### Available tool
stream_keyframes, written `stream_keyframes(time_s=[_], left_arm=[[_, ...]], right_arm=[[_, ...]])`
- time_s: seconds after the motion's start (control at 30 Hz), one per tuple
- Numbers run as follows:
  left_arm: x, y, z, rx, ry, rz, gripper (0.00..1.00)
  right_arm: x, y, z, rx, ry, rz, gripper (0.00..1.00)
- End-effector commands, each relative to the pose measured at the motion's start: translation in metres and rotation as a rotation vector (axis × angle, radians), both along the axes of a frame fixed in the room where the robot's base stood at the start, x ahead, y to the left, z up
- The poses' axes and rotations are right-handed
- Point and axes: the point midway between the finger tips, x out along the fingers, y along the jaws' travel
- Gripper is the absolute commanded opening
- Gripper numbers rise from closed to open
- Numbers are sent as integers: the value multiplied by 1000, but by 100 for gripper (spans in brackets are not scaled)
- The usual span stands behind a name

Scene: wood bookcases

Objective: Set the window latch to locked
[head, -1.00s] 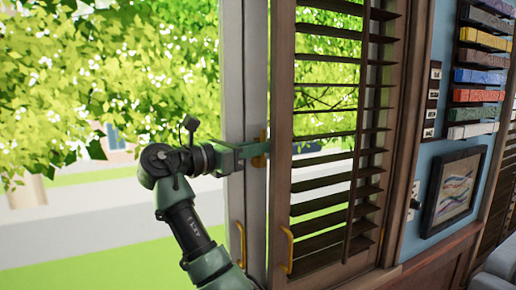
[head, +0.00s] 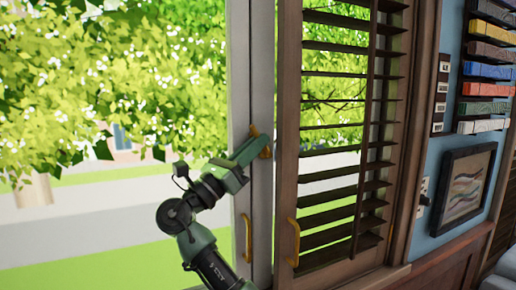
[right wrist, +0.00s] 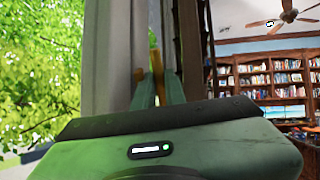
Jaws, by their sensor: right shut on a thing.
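The window latch (head: 254,130) is a small brass piece on the pale window frame, beside the wooden shutter. In the head view my right gripper (head: 256,145) is at the latch, its fingers angled up to the right and shut on it. The fingers hide part of the latch, so its exact setting is hard to tell. In the right wrist view the right gripper's fingers (right wrist: 158,88) are close together on the brass latch (right wrist: 156,60). My left gripper is not in view.
The louvred shutter (head: 340,130) stands just right of the latch. Brass pull handles (head: 293,242) sit lower on the frame and shutter. A framed picture (head: 465,187) hangs on the blue wall. The right wrist view also shows bookcases (right wrist: 270,78) and a ceiling fan (right wrist: 287,17).

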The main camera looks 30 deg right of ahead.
Motion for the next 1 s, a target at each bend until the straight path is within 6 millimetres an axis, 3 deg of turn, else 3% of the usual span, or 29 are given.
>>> stream_keyframes(time_s=[0.6, 0.63, 0.67, 1.0], left_arm=[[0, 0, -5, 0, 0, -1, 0], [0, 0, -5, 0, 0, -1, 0], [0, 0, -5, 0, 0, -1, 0], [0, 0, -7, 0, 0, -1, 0]], right_arm=[[0, 1, -4, -47, 6, -1, 0], [0, 1, -4, -47, 6, -1, 17], [0, 1, -4, -47, 5, 0, 19], [0, 4, -5, -49, 4, 1, 19]])
